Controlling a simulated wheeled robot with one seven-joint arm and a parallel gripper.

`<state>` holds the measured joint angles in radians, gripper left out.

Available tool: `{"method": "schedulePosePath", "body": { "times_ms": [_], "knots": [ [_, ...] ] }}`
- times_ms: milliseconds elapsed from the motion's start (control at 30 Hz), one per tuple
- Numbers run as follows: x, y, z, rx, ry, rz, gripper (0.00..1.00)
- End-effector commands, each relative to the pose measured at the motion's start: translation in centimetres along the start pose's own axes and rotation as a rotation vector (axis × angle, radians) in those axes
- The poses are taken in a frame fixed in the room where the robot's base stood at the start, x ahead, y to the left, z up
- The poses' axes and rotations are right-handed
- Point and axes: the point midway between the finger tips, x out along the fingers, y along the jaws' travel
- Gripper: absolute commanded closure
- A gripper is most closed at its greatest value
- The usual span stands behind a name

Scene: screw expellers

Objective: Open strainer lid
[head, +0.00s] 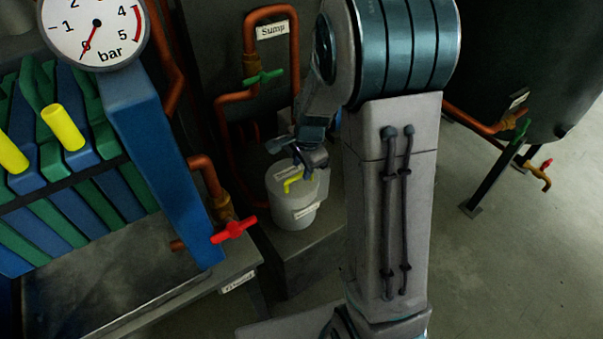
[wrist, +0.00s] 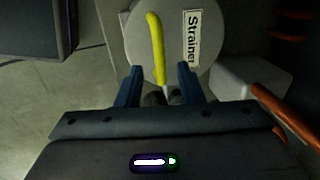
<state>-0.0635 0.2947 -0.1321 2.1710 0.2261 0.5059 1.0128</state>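The strainer (head: 294,205) is a light grey cylinder on a dark plinth, left of my arm in the head view. Its round lid (wrist: 190,42) carries a "Strainer" label and a yellow bar handle (wrist: 156,45); the handle also shows in the head view (head: 291,181). The lid lies on the strainer. My gripper (wrist: 158,72) is over the near side of the lid, with its two blue fingers apart on either side of the handle's near end. I see gaps between the fingers and the handle. In the head view my wrist partly hides the lid.
A red-handled valve (head: 234,231) stands left of the strainer. Copper pipes (head: 222,150) with a green valve (head: 263,77) rise behind it, under a "Sump" label. A filter press with a gauge (head: 95,30) fills the left. Open floor (head: 520,270) lies to the right.

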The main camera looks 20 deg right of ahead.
Motion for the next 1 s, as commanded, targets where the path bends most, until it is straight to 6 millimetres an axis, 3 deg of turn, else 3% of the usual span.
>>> {"method": "schedulePosePath", "body": {
  "times_ms": [200, 533, 667, 1000],
  "knots": [
    [2.1, 0.0, 0.0, 0.0, 0.0, -0.001, 0.66],
    [2.3, 0.0, 0.0, -0.001, 0.0, -0.001, 0.66],
    [2.3, 0.0, 0.0, -0.001, 0.0, -0.001, 1.0],
    [2.0, -0.2, 0.0, 0.0, 0.0, 0.012, 1.0]
  ]
}}
